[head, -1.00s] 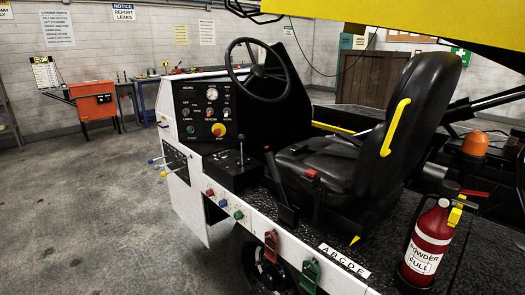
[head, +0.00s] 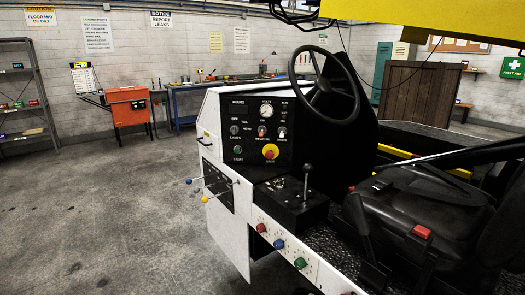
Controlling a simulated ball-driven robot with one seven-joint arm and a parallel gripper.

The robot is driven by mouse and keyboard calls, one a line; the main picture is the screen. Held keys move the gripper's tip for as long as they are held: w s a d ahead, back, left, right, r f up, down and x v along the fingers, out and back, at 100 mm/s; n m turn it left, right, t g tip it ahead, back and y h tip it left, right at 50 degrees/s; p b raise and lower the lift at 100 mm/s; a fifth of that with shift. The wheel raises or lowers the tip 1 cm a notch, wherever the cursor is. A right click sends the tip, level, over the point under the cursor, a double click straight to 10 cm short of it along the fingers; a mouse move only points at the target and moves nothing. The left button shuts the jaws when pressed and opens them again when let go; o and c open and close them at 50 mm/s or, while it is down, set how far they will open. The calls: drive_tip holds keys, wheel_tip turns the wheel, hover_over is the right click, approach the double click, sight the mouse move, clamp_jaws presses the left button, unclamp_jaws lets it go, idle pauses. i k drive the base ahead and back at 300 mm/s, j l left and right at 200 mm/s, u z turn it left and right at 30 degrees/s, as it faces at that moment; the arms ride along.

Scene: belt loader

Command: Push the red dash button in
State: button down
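The red dash button (head: 270,151) is a round red knob on a yellow ring, low on the right of the black dash panel (head: 240,112). A label sits just below it and seems to read STOP. The button faces me and nothing covers it. I cannot tell from here whether it stands out or is pressed in. A small green button (head: 238,151) sits to its left, and a row of switches and a round gauge (head: 266,112) are above. My gripper is not in view.
The steering wheel (head: 317,83) is right of and above the panel. A black lever (head: 306,179) stands below right, near the seat (head: 424,205). Coloured-knob levers (head: 207,189) stick out at left. A yellow beam (head: 440,22) hangs overhead. The floor at left is clear.

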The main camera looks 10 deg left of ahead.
sight(269, 155)
drive_tip(key=i+j, duration=0.2)
drive_tip(key=j, duration=0.15)
drive_tip(key=i+j+z, duration=0.1)
drive_tip(key=i+j, duration=0.35)
drive_tip(key=j, duration=0.25)
drive_tip(key=i+j+z, duration=0.1)
drive_tip(key=j, duration=0.3)
drive_tip(key=i+j, duration=0.25)
drive_tip(key=i+j+z, duration=0.1)
drive_tip(key=j, duration=0.4)
drive_tip(key=i+j, duration=0.3)
drive_tip(key=j, duration=0.1)
